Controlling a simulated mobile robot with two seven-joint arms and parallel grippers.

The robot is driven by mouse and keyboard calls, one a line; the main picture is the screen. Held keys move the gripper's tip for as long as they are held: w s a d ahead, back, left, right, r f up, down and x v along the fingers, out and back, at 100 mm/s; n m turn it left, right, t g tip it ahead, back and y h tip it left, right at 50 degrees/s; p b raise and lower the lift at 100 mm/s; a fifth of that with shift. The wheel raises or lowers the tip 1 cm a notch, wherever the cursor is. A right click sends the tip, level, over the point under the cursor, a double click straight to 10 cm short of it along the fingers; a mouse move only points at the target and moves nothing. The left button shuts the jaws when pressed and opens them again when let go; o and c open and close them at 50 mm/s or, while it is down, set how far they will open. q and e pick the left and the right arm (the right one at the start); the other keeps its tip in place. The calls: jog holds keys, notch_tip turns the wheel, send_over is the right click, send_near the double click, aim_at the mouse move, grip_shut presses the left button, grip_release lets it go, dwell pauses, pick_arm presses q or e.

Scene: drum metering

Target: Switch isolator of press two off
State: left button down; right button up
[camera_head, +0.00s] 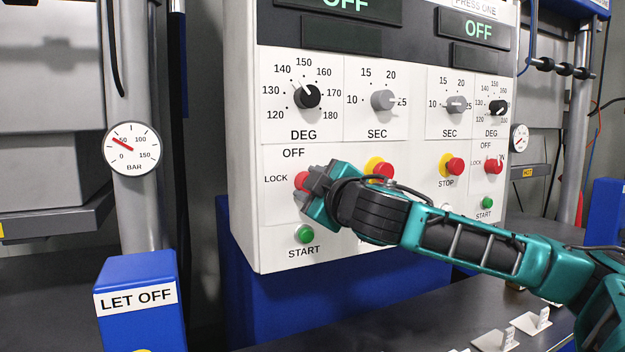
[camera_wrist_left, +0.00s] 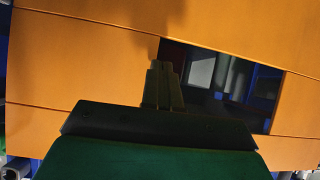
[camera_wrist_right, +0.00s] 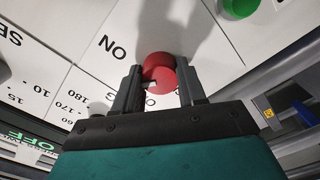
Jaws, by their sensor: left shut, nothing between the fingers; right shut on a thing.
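The red isolator knob (camera_head: 301,181) sits at the left of the panel's left half, with OFF printed above it and LOCK to its left. My right gripper (camera_head: 312,190) reaches in from the right and is shut on this knob, which also shows between its fingers in the right wrist view (camera_wrist_right: 160,75). A small white mark shows on the knob, and ON is printed near it; its exact setting is unclear. The second red isolator knob (camera_head: 493,166) is on the right half, under the PRESS ONE label (camera_head: 474,3). My left gripper (camera_wrist_left: 165,85) is shut and empty.
Beside the held knob are a green START button (camera_head: 305,234) and a red button on yellow (camera_head: 380,169). Black (camera_head: 306,96) and grey (camera_head: 383,100) dials are above. Both lit displays read OFF. A blue LET OFF box (camera_head: 140,315) stands lower left. Orange panels fill the left wrist view.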

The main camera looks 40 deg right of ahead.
pick_arm(q)
jog(key=a+p, duration=0.1)
jog(key=p, duration=0.1)
jog(key=s+a+r+p, duration=0.1)
jog(key=p, duration=0.2)
jog(key=shift+s+a+r+y, duration=0.15)
jog(key=shift+a+r+y, duration=0.1)
jog(key=shift+y, duration=0.15)
pick_arm(e)
jog(key=n, duration=1)
jog(key=shift+r, duration=0.15)
pick_arm(q)
jog(key=shift+s+a, duration=0.1)
pick_arm(e)
jog(key=shift+n, duration=0.3)
jog(key=o, duration=1.1)
jog(key=shift+c, duration=0.2)
